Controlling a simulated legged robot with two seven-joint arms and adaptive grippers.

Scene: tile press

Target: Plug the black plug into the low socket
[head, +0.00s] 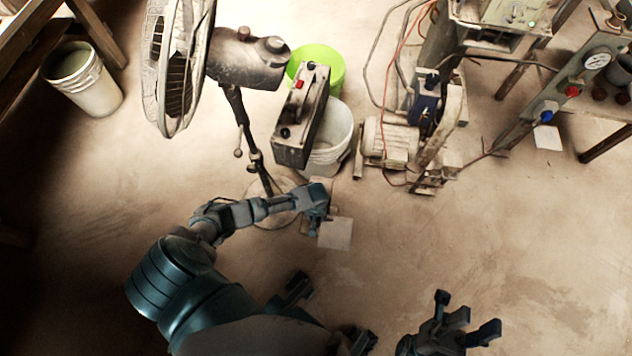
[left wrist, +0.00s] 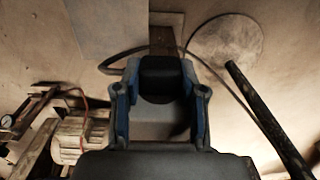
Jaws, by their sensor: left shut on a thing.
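My left gripper (head: 318,214) is low over the floor beside the fan's base in the head view. In the left wrist view its two blue-edged fingers (left wrist: 160,98) are shut on the black plug (left wrist: 160,72), which sits between them. The plug is too small and hidden to make out in the head view. A dark cable loops around behind it in the left wrist view. I cannot clearly make out the low socket; a brown strip (left wrist: 162,40) lies just beyond the plug. My right gripper (head: 468,313) is open and empty at the bottom of the head view.
A standing fan (head: 178,62) has a round base (head: 272,215) near my left gripper. A control box (head: 302,118), a green bucket (head: 327,62), a white bucket (head: 335,140) and a motor (head: 390,142) stand beyond.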

